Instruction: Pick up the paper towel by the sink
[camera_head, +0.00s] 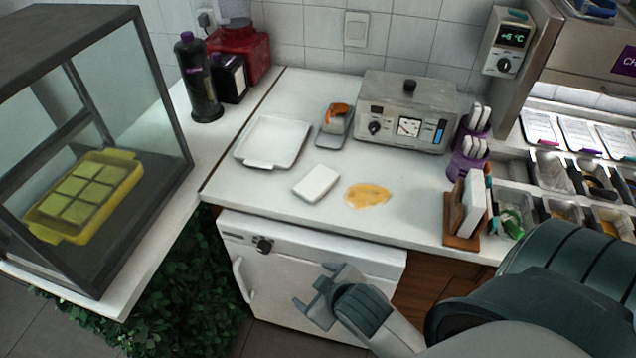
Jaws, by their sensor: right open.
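A white rectangular block (317,183), which looks like a folded paper towel, lies flat on the white counter (285,205) near its front edge. Beside it on the right is a flat yellow spill (368,195). More white sheets (474,203) stand upright in a brown wooden holder (451,225) at the counter's right. No sink is clearly visible. My right gripper (315,293) is open and empty, in front of the white cabinet door, below and apart from the counter. My left gripper is not in view.
A white tray (272,142), a small grey dish (334,127) with an orange item and a metal appliance (406,112) stand behind the block. Purple cups (468,160) and topping bins (553,172) are at right. A glass case (100,130) stands at left.

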